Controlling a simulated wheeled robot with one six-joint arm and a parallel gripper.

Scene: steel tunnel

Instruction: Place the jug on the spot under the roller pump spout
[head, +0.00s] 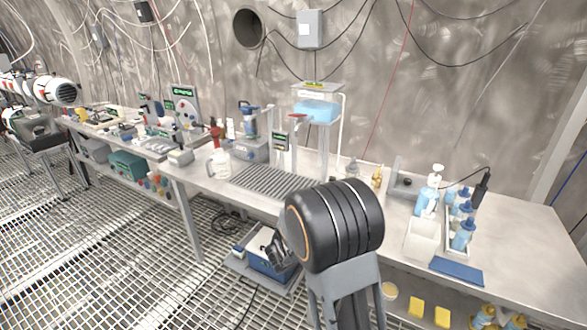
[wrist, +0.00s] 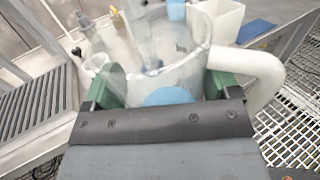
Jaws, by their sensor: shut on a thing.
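My gripper (wrist: 170,87) shows in the wrist view, its green finger pads on either side of a clear jug (wrist: 178,50) with a thick white handle on the right. It is shut on the jug. A blue round patch shows through the jug's lower part; I cannot tell whether it is in the jug or behind it. In the head view my dark arm hides the gripper and the held jug. A grey machine with a blue top (head: 249,145), perhaps the roller pump, stands on the bench left of my arm. I cannot make out its spout or the spot.
A slatted drain grille (head: 272,181) lies in the bench left of my arm. A tank of blue liquid (head: 317,110) stands behind it. To the right are a white bin (head: 420,240), a pump bottle (head: 428,195) and several blue-capped bottles. A clear bench area (head: 515,245) lies far right.

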